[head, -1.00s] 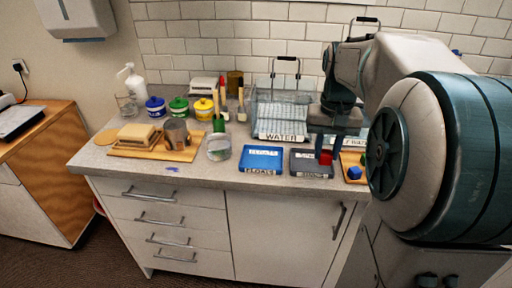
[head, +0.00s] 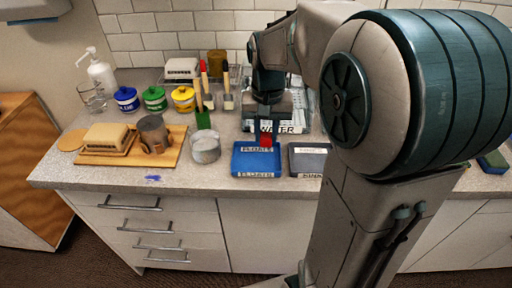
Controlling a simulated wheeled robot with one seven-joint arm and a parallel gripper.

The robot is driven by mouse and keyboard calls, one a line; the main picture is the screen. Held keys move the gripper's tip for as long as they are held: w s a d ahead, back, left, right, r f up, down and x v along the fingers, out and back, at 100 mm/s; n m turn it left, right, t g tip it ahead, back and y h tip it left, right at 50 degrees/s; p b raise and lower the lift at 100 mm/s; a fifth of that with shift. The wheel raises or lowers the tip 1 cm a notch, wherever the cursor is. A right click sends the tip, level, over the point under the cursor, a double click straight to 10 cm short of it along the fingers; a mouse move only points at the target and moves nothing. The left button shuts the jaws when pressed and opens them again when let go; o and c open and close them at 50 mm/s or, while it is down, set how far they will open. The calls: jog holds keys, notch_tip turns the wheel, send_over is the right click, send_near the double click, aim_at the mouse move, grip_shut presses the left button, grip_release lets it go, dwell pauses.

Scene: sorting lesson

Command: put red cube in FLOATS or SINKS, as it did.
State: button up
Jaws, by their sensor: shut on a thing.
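The red cube (head: 266,141) is between the fingers of my gripper (head: 266,136), which points down and is shut on it. In the picture the cube overlaps the back part of the blue FLOATS tray (head: 241,170). It looks held above the tray, but I cannot tell its exact height. The dark grey tray (head: 308,163) stands just right of the blue one; its front label is partly cut off by my arm. The clear WATER tank (head: 298,126) stands behind both trays, partly hidden by my arm.
A glass jar (head: 206,149) stands left of the blue tray. A wooden board (head: 177,153) holds a sponge-like block (head: 110,138) and a grey mug-like thing (head: 152,134). Blue, green and yellow pots stand behind.

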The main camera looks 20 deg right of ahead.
jog(key=shift+w+a+f, duration=0.1)
jog(key=shift+a+f, duration=0.25)
jog(key=shift+a, duration=0.2)
jog(key=shift+a+f, duration=0.3)
jog(key=shift+a, duration=0.2)
jog(key=shift+a+f, duration=0.15)
jog(key=shift+f, duration=1.9)
jog(key=shift+f, duration=0.2)
jog(key=o, duration=1)
jog(key=shift+o, duration=0.2)
jog(key=shift+r, duration=0.1)
